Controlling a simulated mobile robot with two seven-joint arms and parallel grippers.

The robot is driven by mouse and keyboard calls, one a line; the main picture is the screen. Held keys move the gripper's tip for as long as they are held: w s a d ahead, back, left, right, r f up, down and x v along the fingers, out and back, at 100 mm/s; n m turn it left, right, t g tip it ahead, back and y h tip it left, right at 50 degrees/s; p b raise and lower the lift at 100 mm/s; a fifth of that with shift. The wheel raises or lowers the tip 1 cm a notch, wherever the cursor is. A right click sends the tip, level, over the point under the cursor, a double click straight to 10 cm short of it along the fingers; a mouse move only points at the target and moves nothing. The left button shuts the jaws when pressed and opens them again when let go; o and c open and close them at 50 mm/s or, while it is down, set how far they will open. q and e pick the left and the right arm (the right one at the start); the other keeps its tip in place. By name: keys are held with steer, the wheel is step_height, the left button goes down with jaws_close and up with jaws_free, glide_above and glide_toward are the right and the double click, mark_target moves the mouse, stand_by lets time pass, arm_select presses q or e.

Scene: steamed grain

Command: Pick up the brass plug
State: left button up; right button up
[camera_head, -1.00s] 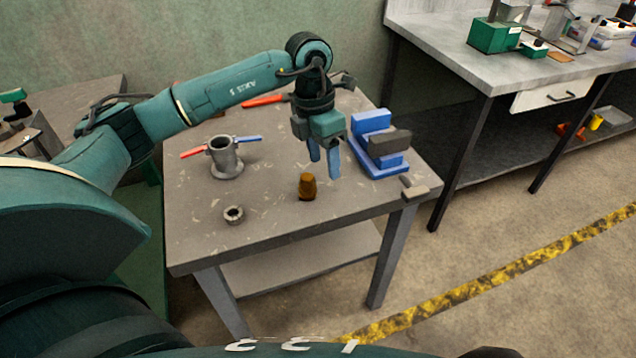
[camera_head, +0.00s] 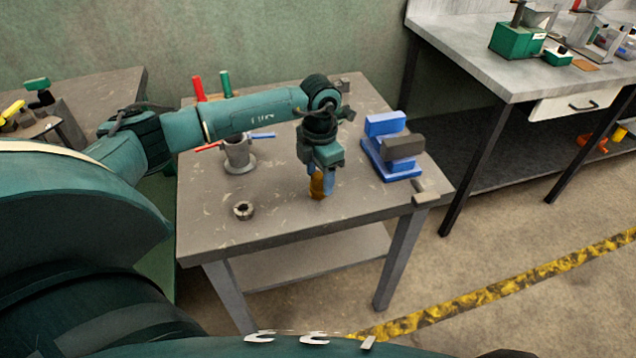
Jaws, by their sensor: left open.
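The brass plug (camera_head: 317,186) stands upright on the grey worktable (camera_head: 290,220), near its front middle. My left gripper (camera_head: 321,180) points down from above, its blue fingers low around or just behind the plug. The fingers are open. The gripper hides the plug's upper part, and I cannot tell whether a finger touches it. My right gripper is not in view.
A grey metal cylinder with red and blue handles (camera_head: 238,157) stands left of the plug. A small dark ring nut (camera_head: 243,210) lies at the front left. A blue vise (camera_head: 392,150) sits to the right. The front strip of the table is clear.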

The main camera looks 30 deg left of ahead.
arm_select(q)
steer(key=shift+f, duration=1.45)
steer(key=shift+c, duration=0.4)
steer(key=shift+w, duration=0.1)
steer(key=c, duration=1)
